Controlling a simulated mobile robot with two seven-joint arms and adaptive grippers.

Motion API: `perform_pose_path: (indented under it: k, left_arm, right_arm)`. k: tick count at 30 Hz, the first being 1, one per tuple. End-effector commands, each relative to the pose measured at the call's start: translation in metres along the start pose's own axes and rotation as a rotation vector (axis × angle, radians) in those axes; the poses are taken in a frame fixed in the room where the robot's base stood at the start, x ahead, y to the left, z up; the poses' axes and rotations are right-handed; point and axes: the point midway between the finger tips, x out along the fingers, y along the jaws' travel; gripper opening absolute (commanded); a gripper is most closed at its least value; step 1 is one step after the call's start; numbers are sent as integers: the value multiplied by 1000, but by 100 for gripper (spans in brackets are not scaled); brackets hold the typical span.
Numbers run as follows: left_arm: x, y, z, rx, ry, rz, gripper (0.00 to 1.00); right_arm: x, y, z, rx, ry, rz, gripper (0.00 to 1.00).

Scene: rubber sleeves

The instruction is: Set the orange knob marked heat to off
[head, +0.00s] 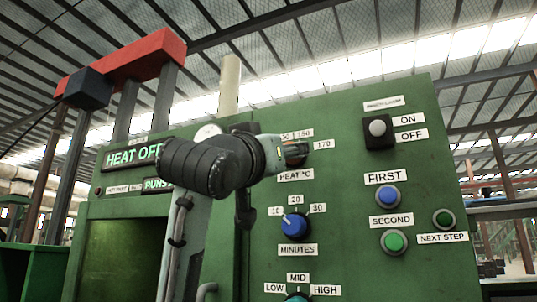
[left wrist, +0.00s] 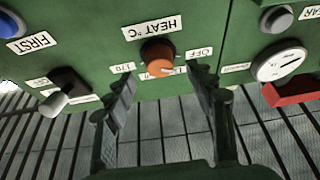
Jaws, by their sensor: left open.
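The orange heat knob (left wrist: 158,55) sits on the green panel above a "HEAT °C" label in the head view, where my left gripper mostly hides it (head: 296,152). In the left wrist view the panel appears upside down, with the "OFF" label (left wrist: 199,54) right of the knob and "170" (left wrist: 123,67) left. A pale mark shows on the knob's lower side there; the exact setting is hard to tell. My left gripper (left wrist: 160,80) is open, its fingers either side of the knob's line and seemingly short of it. My right gripper is not in view.
The blue minutes knob (head: 295,224) is below the heat knob. A black switch (head: 378,130) and push buttons (head: 388,196) are to the right. A gauge (left wrist: 279,62) is beside the heat knob. A lit sign (head: 133,155) reads "HEAT OFF".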

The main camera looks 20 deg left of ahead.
Motion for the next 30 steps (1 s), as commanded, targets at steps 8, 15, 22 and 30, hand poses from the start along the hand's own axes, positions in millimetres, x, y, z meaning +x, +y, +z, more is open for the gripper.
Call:
perform_pose_path:
  k: [8, 15, 22, 30]
  left_arm:
    - [-58, 0, -1, 0, 4, 2, 55]
    - [-80, 0, 0, 0, 1, 1, 55]
    - [-81, 0, 0, 0, 0, 1, 55]
    - [-81, 0, 0, 0, 0, 1, 55]
  right_arm:
    - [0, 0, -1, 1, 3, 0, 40]
    - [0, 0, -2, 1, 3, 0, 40]
    - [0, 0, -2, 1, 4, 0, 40]
    - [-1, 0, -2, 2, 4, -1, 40]
